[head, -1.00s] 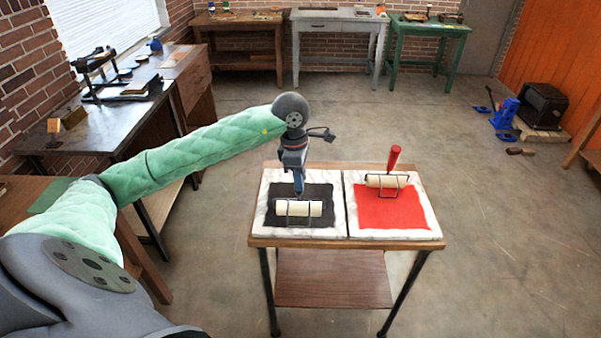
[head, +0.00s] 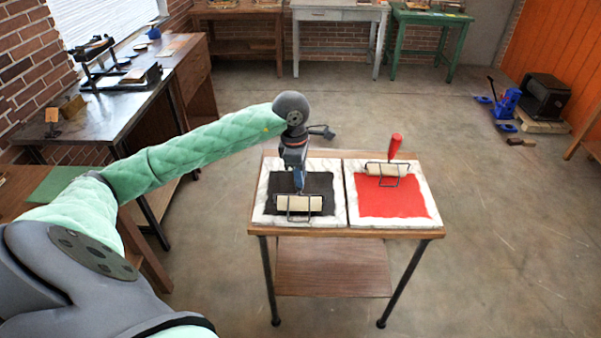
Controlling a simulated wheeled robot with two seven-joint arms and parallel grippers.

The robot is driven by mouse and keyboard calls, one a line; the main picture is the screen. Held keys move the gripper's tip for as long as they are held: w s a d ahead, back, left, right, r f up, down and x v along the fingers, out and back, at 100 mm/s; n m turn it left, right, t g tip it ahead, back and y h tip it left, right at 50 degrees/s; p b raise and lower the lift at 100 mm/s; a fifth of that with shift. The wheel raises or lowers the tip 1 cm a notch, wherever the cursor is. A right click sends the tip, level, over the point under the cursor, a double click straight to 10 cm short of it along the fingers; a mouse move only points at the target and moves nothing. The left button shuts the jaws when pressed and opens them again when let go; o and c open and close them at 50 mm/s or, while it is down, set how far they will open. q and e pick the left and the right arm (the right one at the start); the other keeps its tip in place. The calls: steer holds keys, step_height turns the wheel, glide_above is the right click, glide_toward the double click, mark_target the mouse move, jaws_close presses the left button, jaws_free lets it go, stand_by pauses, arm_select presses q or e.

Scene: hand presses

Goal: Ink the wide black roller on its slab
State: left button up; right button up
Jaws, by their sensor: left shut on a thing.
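The wide roller (head: 299,203) has a cream-coloured cylinder in a wire frame. It is over the front part of the black ink patch (head: 318,183) on the left marble slab (head: 264,213). I cannot tell whether it touches the ink. My left gripper (head: 299,180) is shut on its handle, coming down from above; the handle is mostly hidden by the gripper. No black shows on the roller's visible side. My right gripper is not in view.
A second roller (head: 387,170) with a red handle rests on the red ink patch (head: 392,202) of the right slab. Both slabs sit on a small wooden table (head: 346,234). A long bench (head: 92,116) stands at left.

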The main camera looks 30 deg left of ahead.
arm_select(q)
steer(key=shift+f+b, duration=0.35)
steer(key=shift+b, duration=0.1)
stand_by(0.6)
